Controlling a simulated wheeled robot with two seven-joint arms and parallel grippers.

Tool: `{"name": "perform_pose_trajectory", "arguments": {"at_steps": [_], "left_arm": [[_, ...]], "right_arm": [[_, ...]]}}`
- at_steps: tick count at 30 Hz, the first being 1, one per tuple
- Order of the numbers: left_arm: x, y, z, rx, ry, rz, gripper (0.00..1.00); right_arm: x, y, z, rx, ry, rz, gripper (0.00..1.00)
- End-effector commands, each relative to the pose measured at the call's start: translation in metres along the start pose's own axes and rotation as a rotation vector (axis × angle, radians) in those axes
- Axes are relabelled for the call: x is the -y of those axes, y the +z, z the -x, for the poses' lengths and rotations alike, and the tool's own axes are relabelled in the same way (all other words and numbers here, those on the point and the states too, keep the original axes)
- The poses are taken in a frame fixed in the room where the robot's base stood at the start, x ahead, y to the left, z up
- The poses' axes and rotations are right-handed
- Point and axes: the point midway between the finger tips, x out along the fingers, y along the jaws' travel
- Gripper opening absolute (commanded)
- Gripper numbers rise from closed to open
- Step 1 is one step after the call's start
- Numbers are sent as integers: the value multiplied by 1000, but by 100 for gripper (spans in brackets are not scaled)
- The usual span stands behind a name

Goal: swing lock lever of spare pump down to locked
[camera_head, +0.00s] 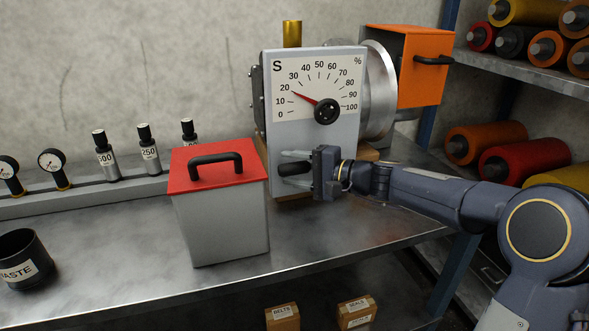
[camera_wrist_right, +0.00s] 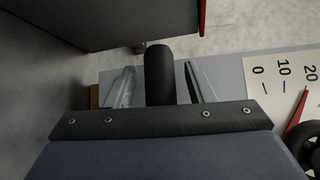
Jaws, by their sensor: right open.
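The spare pump (camera_head: 316,135) is a grey box marked S with a percent dial; its red needle (camera_head: 306,98) points a little above 20. Its lock lever (camera_head: 294,168) shows as a short black grip low on the front, roughly level and pointing left. My right gripper (camera_head: 289,164) reaches in from the right at this lever. In the right wrist view the black lever (camera_wrist_right: 159,75) stands between the two open fingers, with a gap on each side. The lever's root is hidden behind the gripper's palm. My left gripper is not in view.
A grey canister with a red lid (camera_head: 219,210) stands close left of the lever. An orange box (camera_head: 408,66) is behind the pump. Weights (camera_head: 149,150) and gauges (camera_head: 53,168) line the back ledge. A black bin (camera_head: 24,257) is at left. The bench front (camera_head: 330,238) is clear.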

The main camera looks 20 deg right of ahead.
Motion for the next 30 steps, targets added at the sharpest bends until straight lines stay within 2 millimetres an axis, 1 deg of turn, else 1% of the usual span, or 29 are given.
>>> {"name": "perform_pose_trajectory", "arguments": {"at_steps": [5, 8, 16, 17, 26, 30], "left_arm": [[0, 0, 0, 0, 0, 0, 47], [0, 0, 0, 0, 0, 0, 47], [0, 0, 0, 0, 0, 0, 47], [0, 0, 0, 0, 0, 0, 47], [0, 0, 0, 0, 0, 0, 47], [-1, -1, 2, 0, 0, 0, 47]], "right_arm": [[0, 0, 0, 0, 0, 0, 49], [0, 0, 0, 0, 0, 0, 37], [0, 0, 0, 0, 0, 0, 1], [0, 0, 0, 0, 0, 0, 0], [-1, 0, 1, -2, 11, 10, 0], [-4, -2, 2, -11, 41, 41, 0]]}}
